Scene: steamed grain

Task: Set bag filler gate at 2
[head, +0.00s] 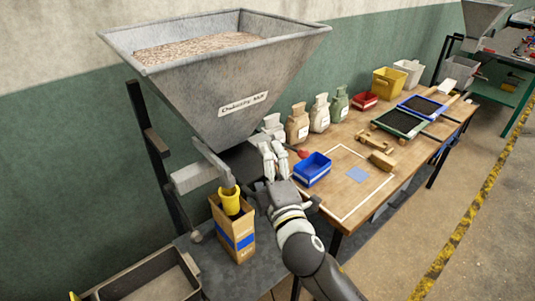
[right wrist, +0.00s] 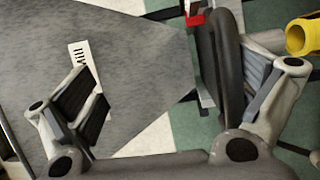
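A large grey metal hopper (head: 225,85) full of grain stands at the left in the head view. Its grey side also fills the left of the right wrist view (right wrist: 120,60). Under it, a grey chute with a yellow spout (head: 229,201) points into a paper bag (head: 233,238) with a blue band. The spout also shows at the right of the wrist view (right wrist: 303,38). No gate scale is readable. My left gripper is not in view.
A wooden table (head: 345,200) to the right holds a blue bin (head: 312,170), several filled bags, a red bin (head: 364,101), yellow bin (head: 388,82) and framed sieves (head: 399,123). A grey tray (head: 150,286) is at lower left. The floor at right is clear.

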